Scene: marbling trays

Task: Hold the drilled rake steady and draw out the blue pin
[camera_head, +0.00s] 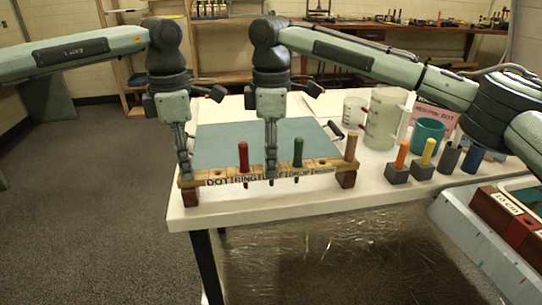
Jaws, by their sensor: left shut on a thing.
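The drilled rake (322,168) is a light wooden bar with lettering on its front, raised on dark red end blocks at the table's front edge. A red pin (243,157), a green pin (298,153) and a tan pin (351,146) stand upright in it. My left gripper (185,176) points down and is shut on the rake's left end. My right gripper (271,172) points down at the bar between the red and green pins. Its fingers cover that spot. I cannot make out a blue pin in the rake, nor whether these fingers are open or shut.
A blue-grey sheet (225,137) lies behind the rake. To the right, several small blocks hold upright sticks, including orange (402,153), yellow (427,152) and blue (473,158). Measuring jugs (384,118) and a teal cup (428,135) stand behind them. The table front (300,200) is bare.

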